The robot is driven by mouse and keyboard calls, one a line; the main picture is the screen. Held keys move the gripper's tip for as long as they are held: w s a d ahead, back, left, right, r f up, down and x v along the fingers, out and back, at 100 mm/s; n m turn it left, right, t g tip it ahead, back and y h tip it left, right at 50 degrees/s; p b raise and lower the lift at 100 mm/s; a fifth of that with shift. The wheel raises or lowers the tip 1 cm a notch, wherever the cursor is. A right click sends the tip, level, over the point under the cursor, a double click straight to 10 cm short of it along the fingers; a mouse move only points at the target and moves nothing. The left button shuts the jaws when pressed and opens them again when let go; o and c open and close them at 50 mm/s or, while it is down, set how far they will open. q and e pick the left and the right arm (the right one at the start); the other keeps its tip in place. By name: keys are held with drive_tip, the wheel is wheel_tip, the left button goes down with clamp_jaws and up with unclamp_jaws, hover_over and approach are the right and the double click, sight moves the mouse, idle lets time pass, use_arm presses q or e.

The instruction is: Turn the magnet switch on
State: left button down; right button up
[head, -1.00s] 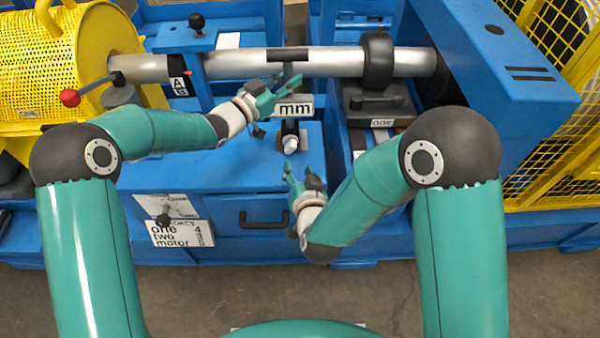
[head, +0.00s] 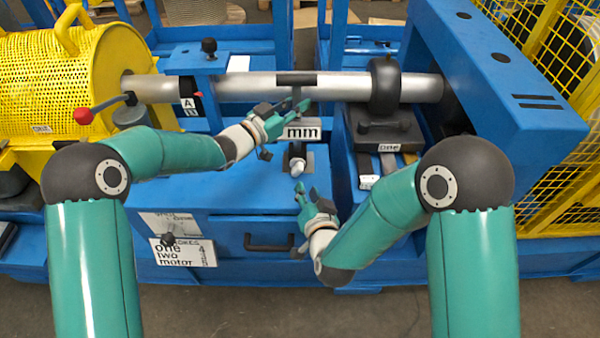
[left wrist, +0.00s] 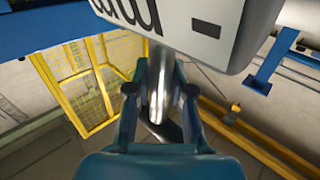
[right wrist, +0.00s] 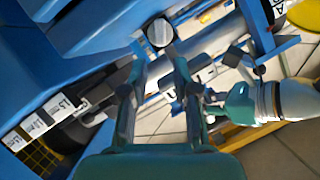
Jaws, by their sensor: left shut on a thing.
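A measuring gauge with a white "mm" panel (head: 303,132) stands in front of the steel shaft. My left gripper (head: 290,108) is beside it; in the left wrist view its fingers are shut on the metal rod (left wrist: 158,85) below the gauge's white box. Below the panel, a small dark block with a pale round knob (head: 298,167) sits on the blue bench; this looks like the magnet switch. My right gripper (head: 308,190) is open, just below the knob and apart from it. In the right wrist view a pale round end (right wrist: 160,33) shows beyond the open fingertips.
The steel shaft (head: 240,87) with a black collar (head: 384,85) runs behind the grippers. A yellow mesh guard (head: 45,90) with a red-knobbed lever (head: 84,116) is at the left. A drawer handle (head: 268,243) is below. A blue housing (head: 500,90) stands at the right.

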sight(300, 172)
drive_tip(key=x, duration=1)
drive_tip(key=shift+w+f, duration=0.1)
clamp_jaws()
